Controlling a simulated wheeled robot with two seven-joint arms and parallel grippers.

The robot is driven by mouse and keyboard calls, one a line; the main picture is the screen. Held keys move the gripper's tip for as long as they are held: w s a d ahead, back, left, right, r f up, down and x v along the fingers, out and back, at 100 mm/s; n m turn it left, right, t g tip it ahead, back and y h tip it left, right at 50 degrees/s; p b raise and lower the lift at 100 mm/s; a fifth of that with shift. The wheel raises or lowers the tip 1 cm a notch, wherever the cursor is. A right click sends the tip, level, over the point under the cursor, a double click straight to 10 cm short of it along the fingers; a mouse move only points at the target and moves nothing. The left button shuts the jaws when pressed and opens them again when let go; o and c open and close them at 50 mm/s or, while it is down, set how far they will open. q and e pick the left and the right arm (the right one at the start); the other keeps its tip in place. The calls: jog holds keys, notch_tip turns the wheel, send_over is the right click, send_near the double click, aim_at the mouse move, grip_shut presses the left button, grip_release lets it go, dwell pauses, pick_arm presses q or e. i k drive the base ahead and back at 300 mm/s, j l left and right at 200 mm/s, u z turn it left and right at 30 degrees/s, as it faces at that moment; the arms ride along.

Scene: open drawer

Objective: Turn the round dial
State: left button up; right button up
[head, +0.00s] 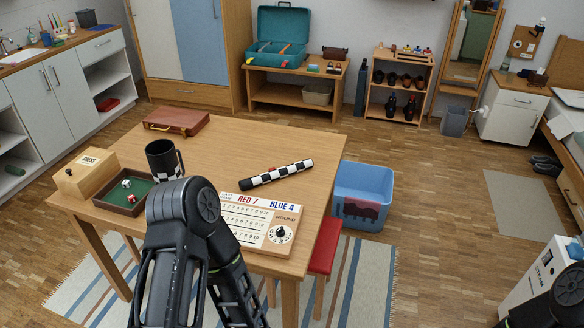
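The round dial (282,233) is white with a black pointer knob. It sits at the right end of a wooden scoreboard (243,238) lettered "RED 7", "BLUE 4" and "ROUND". The board lies at the near right edge of the wooden table (225,150). My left arm rises in front of the table, bends at a black joint and runs back down to the right, covering the board's near left part. My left gripper is not in view. Only a dark part of my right arm shows at the bottom right corner; its gripper is not in view.
On the table are a checkered roll (276,173), a black mug (163,160), a green dice tray (124,190), a wooden box (87,174) and a red-brown case (176,122). A blue bin (371,183) and red stool (324,257) stand to the right. The table's centre is clear.

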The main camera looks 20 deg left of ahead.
aim_at(280, 232)
jog(key=i+j+u, duration=0.15)
jog(key=j, duration=0.25)
jog(key=i+j+u, duration=0.1)
jog(key=j, duration=0.3)
jog(key=i+j+u, duration=0.15)
jog(key=j, duration=0.25)
jog(key=i+j+u, duration=0.15)
jog(key=i+j, duration=0.15)
